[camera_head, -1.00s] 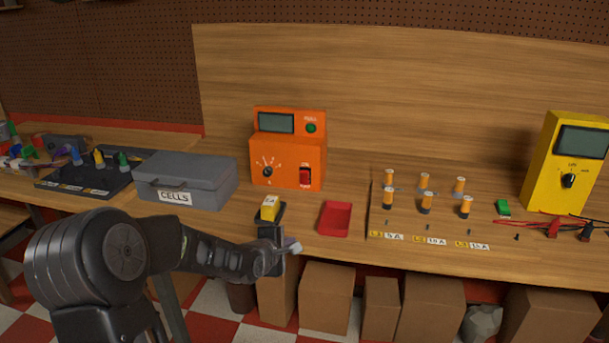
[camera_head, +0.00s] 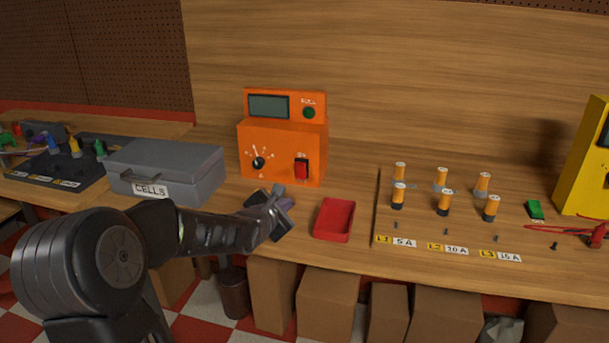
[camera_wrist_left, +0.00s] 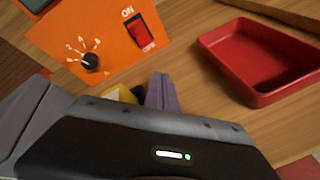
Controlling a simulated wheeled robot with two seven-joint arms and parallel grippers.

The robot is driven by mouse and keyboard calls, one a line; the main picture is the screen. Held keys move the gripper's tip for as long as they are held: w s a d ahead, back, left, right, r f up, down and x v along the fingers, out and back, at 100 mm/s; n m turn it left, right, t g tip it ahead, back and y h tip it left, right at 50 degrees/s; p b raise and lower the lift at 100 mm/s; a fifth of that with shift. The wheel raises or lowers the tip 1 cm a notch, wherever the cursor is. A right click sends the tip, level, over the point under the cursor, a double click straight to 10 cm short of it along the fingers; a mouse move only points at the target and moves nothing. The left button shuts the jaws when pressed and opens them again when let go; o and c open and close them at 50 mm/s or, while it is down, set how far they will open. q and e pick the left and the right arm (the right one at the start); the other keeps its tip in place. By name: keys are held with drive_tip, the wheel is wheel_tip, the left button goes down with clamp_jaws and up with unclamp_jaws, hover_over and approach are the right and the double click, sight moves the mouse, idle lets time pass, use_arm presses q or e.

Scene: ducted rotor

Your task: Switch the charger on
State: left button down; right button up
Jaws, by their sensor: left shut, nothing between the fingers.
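The orange charger (camera_head: 282,151) stands at the back of the bench with a grey display, a dial and a green round lamp or button. Its red rocker switch (camera_head: 302,168) sits at the lower right of the front. The switch also shows in the left wrist view (camera_wrist_left: 143,34), between the marks ON and OFF. My left gripper (camera_head: 283,194) is shut and empty, in front of and below the charger, apart from the switch. Its fingers show in the left wrist view (camera_wrist_left: 162,92). A yellow item (camera_wrist_left: 122,95) is mostly hidden behind the gripper. My right gripper is not in view.
A grey CELLS box (camera_head: 165,170) stands left of the charger. A red tray (camera_head: 335,220) lies to the right of my gripper. Farther right are several orange cells (camera_head: 442,202) on a board, a green block (camera_head: 535,209) and a yellow meter (camera_head: 585,165).

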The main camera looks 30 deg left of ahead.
use_arm(q)
drive_tip(key=shift+w+f, duration=0.3)
drive_tip(key=shift+f, duration=0.15)
drive_tip(key=shift+r, duration=0.1)
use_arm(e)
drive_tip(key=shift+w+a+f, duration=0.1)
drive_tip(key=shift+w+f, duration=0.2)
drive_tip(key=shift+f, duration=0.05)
use_arm(q)
drive_tip(key=shift+s, duration=0.1)
drive_tip(key=shift+a, duration=0.1)
drive_tip(key=shift+w+a+r, duration=0.15)
drive_tip(key=shift+w+r, duration=0.1)
drive_tip(key=shift+w, duration=0.4)
approach(301, 173)
drive_tip(key=w, duration=0.1)
drive_tip(key=w+f, duration=0.2)
drive_tip(key=shift+a+f, duration=0.2)
drive_tip(key=shift+a, duration=0.05)
drive_tip(key=shift+w+a+r, duration=0.2)
drive_tip(key=shift+w, duration=0.3)
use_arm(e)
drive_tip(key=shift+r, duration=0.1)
use_arm(q)
drive_tip(key=shift+w+r, duration=0.1)
idle(0.3)
drive_tip(key=shift+w+a, duration=0.15)
drive_tip(key=shift+w, duration=0.1)
